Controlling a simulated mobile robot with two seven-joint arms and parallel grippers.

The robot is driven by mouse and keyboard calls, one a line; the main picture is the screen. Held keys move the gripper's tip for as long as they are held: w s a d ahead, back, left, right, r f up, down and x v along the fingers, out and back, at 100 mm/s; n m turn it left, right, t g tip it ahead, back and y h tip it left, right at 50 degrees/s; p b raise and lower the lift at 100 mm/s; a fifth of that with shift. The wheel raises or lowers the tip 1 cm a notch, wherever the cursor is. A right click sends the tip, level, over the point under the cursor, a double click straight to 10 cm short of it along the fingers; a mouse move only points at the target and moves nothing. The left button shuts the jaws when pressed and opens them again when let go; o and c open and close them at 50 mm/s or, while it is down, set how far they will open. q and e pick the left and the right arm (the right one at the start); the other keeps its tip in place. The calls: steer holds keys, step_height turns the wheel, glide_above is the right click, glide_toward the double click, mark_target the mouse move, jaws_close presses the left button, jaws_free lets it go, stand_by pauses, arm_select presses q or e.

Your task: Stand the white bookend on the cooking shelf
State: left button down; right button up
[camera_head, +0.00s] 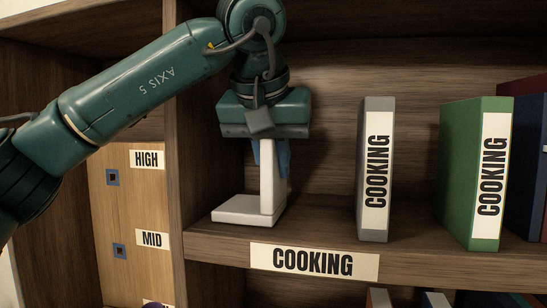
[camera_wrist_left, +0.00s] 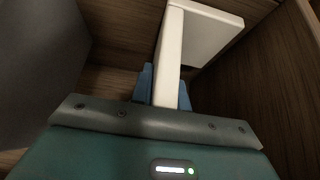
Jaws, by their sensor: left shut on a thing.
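The white bookend (camera_head: 267,190) is upright at the left end of the cooking shelf (camera_head: 215,246). Its flat foot points left, and its base appears to be at the shelf board; I cannot tell if it bears its full weight there. My left gripper (camera_head: 268,155) comes from above and is shut on the upright plate of the bookend. My right gripper is not in view.
A grey binder (camera_head: 376,170) and a green binder (camera_head: 478,175), both labelled COOKING, stand to the right, with a gap between bookend and grey binder. The shelf's left side wall (camera_head: 190,170) is close to the foot. A panel marked HIGH (camera_head: 147,159) and MID is at left.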

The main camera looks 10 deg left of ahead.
arm_select(q)
steer(key=c, duration=1.8)
jaws_free()
steer(key=shift+f, duration=0.15)
steer(key=o, duration=0.4)
steer(key=shift+o, duration=0.2)
steer(key=shift+s+r, duration=0.1)
steer(key=shift+r, duration=0.25)
steer(key=v, duration=1.1)
steer(key=shift+s+r, duration=0.2)
steer(key=shift+r, duration=0.1)
